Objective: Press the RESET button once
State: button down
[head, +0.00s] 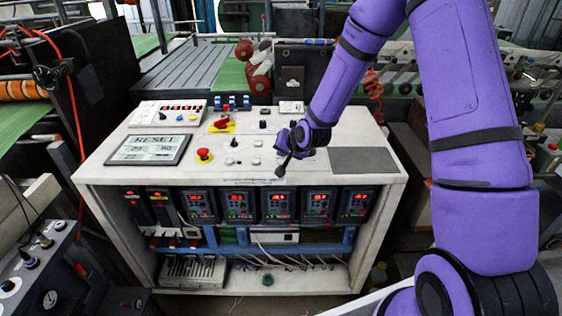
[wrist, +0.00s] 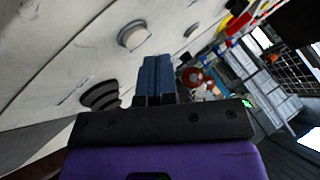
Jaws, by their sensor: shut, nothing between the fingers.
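The control cabinet's white top panel (head: 215,172) carries several small knobs and buttons. No RESET label is readable on any button. A grey display (head: 150,149) at the panel's left shows large letters like "RESEL". Pale round buttons (head: 256,161) sit left of my gripper (head: 281,171). My gripper is shut and empty, fingertips low over the panel's front part; contact cannot be told. In the wrist view the shut fingers (wrist: 155,78) point toward the panel, with a pale round button (wrist: 132,35) just beyond their tips and a dark ringed knob (wrist: 100,95) to their left.
A red mushroom button (head: 204,154) stands on the panel left of my gripper. A red switch (head: 222,124) on a yellow plate is behind it. A bare grey plate (head: 362,160) lies at the panel's right. Lit drive units (head: 278,205) line the cabinet front.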

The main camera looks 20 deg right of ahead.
aim_at(283, 161)
jog(key=shift+f, duration=0.15)
jog(key=shift+f, duration=0.25)
jog(key=shift+f, duration=0.45)
dwell(0.7)
jog(key=shift+r, duration=0.85)
jog(key=shift+r, duration=0.1)
jog(key=shift+r, duration=2.45)
